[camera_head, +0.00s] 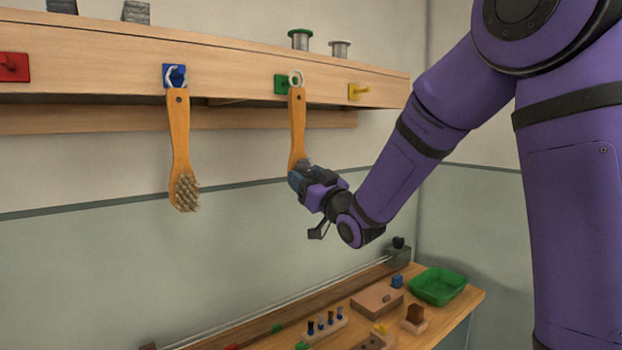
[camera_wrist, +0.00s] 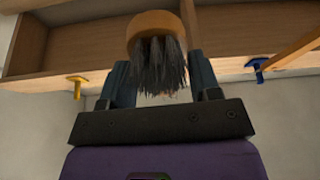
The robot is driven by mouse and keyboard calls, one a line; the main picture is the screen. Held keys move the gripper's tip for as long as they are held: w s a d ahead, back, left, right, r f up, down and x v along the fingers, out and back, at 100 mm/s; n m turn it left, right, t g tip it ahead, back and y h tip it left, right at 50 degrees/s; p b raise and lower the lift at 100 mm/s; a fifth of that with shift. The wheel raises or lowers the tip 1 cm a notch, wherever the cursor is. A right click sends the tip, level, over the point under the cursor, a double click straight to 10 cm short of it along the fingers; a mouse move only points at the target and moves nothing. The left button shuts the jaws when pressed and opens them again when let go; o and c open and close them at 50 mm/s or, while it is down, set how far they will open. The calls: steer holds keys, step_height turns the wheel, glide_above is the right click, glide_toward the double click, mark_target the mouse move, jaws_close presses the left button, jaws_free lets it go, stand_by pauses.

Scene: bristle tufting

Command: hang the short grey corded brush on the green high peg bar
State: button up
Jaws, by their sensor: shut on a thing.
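The short grey corded brush (camera_head: 297,128) hangs upright with its wooden handle up and grey bristles down. Its white cord loop (camera_head: 295,78) is at the green peg (camera_head: 281,84) on the high bar (camera_head: 220,80); I cannot tell for certain whether the loop is around the peg. My gripper (camera_head: 300,178) is shut on the lower, bristle end of the brush. In the wrist view the grey bristles (camera_wrist: 160,62) sit between the two dark fingers (camera_wrist: 160,88). The green peg is hidden in the wrist view.
Another wooden brush (camera_head: 180,140) hangs by its cord from the blue peg (camera_head: 174,75) to the left. A red peg (camera_head: 14,67) and a yellow peg (camera_head: 357,91) flank them. Spools (camera_head: 300,39) stand on top. Below is a workbench with a green tray (camera_head: 438,286) and several small items.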

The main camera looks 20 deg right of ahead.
steer(key=shift+w+a+f, duration=0.1)
steer(key=shift+w+a, duration=0.1)
steer(key=shift+w, duration=0.3)
steer(key=shift+w+a, duration=0.15)
steer(key=shift+w, duration=0.35)
steer(key=shift+w+a+f, duration=0.15)
steer(key=shift+w+f, duration=0.1)
steer(key=shift+w, duration=0.25)
steer(key=o, duration=1)
steer(key=shift+o, duration=0.2)
steer(key=shift+s+f, duration=0.1)
steer(key=v, duration=0.6)
steer(key=shift+s, duration=0.3)
stand_by(0.5)
steer(key=shift+f, duration=0.15)
stand_by(0.3)
